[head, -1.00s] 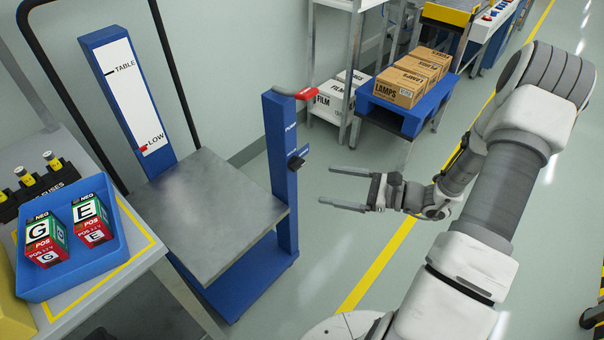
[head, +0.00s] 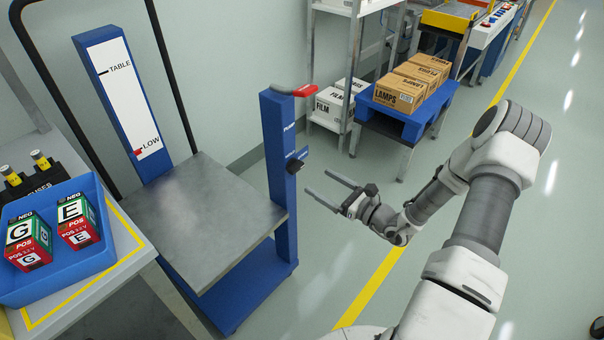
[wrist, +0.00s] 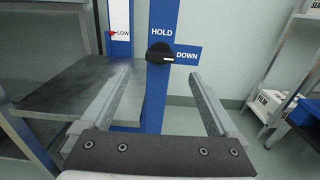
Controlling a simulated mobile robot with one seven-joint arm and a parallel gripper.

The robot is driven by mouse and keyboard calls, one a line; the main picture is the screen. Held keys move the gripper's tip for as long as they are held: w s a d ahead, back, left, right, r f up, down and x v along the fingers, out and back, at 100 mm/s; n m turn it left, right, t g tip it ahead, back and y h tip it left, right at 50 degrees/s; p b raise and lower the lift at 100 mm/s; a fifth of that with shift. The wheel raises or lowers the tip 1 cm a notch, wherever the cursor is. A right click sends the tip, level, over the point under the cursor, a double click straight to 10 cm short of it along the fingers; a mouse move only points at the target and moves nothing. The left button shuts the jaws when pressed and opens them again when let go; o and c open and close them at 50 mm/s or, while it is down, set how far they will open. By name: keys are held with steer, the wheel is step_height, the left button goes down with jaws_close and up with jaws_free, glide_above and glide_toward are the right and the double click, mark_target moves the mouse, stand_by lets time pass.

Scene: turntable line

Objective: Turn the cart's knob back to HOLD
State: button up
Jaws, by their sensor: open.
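The cart (head: 205,222) has a blue front post (head: 280,150) with a black knob (head: 294,166) on its side. In the wrist view the knob (wrist: 160,54) sits below the word HOLD and beside the DOWN label (wrist: 186,55); its white mark points right, toward DOWN. My gripper (head: 322,182) is open and empty, a little right of and below the knob in the head view, apart from it. In the wrist view the two fingers (wrist: 160,82) spread on either side of the post, with the knob ahead between them.
A red handle (head: 304,91) tops the post. The cart's scale shows a red pointer at LOW (head: 138,151). A blue bin (head: 75,262) with battery boxes stands on the left bench.

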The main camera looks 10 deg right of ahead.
mark_target(299, 169)
steer(key=b+x, duration=0.1)
steer(key=x, duration=0.7)
steer(key=shift+c, duration=0.3)
steer(key=c, duration=1.3)
